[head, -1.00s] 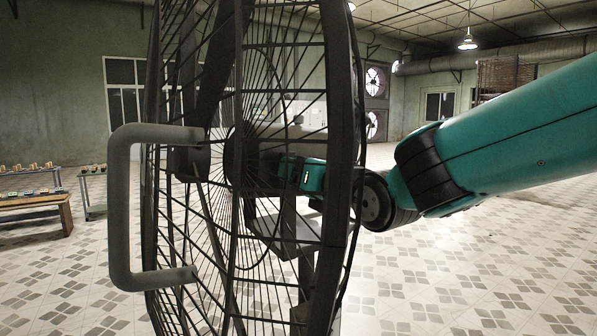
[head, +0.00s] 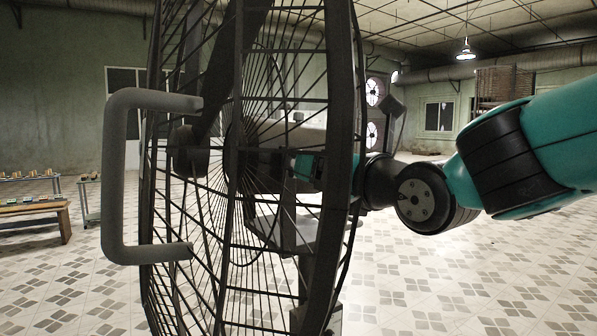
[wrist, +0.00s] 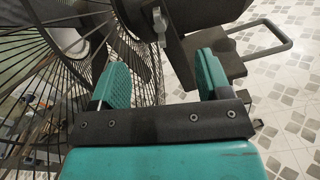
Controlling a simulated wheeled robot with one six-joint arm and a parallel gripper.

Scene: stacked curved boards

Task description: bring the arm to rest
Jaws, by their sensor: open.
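My arm reaches in from the right in the head view, with its black wrist joint (head: 425,198) just right of a large caged fan (head: 340,110). My gripper (head: 308,168) is partly hidden behind the fan's wire cage there. In the wrist view my gripper (wrist: 163,75) has two green ribbed fingers held apart with nothing between them. The fan's dark motor housing (wrist: 190,12) is just beyond the fingertips. The cage wires (wrist: 40,60) run close along the left; I cannot tell whether anything touches.
A grey U-shaped handle (head: 115,180) juts from the fan's left side. A low wooden bench (head: 35,217) with small items stands at the far left. The tiled floor (head: 440,290) at the right is open. Wall fans (head: 373,92) are at the back.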

